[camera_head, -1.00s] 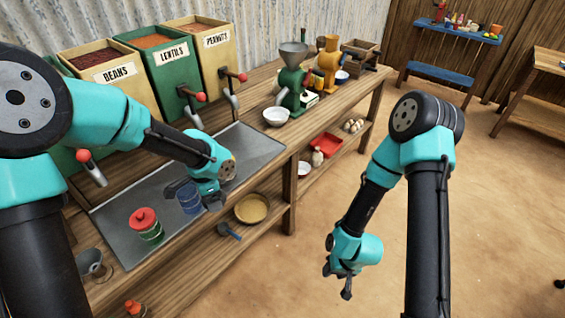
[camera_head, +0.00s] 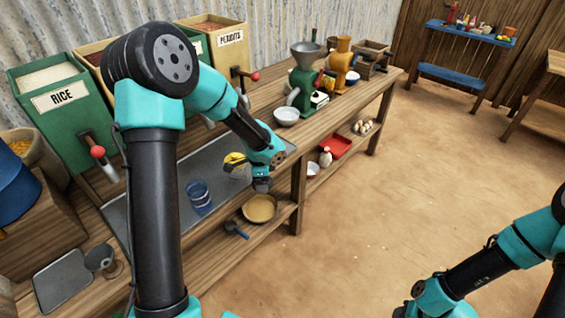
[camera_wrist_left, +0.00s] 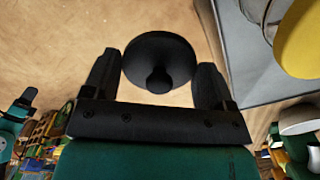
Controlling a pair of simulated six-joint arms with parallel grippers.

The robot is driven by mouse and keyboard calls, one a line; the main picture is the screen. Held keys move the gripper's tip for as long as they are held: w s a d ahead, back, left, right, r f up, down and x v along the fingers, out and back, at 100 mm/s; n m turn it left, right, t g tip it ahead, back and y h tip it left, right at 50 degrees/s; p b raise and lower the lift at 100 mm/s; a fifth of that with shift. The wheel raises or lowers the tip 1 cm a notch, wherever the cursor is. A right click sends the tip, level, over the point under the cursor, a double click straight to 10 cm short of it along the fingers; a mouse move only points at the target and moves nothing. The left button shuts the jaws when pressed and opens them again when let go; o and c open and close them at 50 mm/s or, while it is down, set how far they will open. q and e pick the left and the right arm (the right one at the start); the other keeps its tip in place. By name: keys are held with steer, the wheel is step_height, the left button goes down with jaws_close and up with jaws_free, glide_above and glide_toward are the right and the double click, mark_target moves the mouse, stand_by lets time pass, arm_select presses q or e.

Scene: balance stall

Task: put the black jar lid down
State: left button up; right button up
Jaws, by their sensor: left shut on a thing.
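The black jar lid (camera_wrist_left: 158,62), round with a knob, is between the fingers of my left gripper (camera_wrist_left: 157,78) in the left wrist view. The gripper is shut on it. In the head view my left gripper (camera_head: 262,184) hangs at the front edge of the metal tray, above the yellow bowl; the lid cannot be made out there. A blue glass jar (camera_head: 199,198) stands on the tray to its left. A yellow-topped jar (camera_head: 235,164) is just left of the gripper, partly hidden. My right gripper is cut off at the bottom edge of the head view.
The metal tray (camera_head: 160,184) lies along the counter. A yellow bowl (camera_head: 259,209) and a blue-handled scoop (camera_head: 236,230) are on the lower shelf. A white bowl (camera_head: 286,115) and green grinder (camera_head: 304,85) stand farther along. Grain bins line the back.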

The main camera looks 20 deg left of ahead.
arm_select(q)
steer(key=shift+w+a, duration=0.1)
stand_by(0.3)
steer(key=w+a, duration=0.2)
steer(key=w, duration=0.2)
steer(key=w+a+f, duration=0.1)
steer(key=w+a, duration=0.2)
steer(key=w, duration=0.1)
steer(key=w+a, duration=0.3)
steer(key=w, duration=0.2)
steer(key=shift+f, duration=0.25)
steer(key=shift+w+a, duration=0.15)
steer(key=shift+w, duration=0.15)
steer(key=shift+f, duration=1.75)
steer(key=shift+f, duration=0.15)
steer(key=o, duration=0.6)
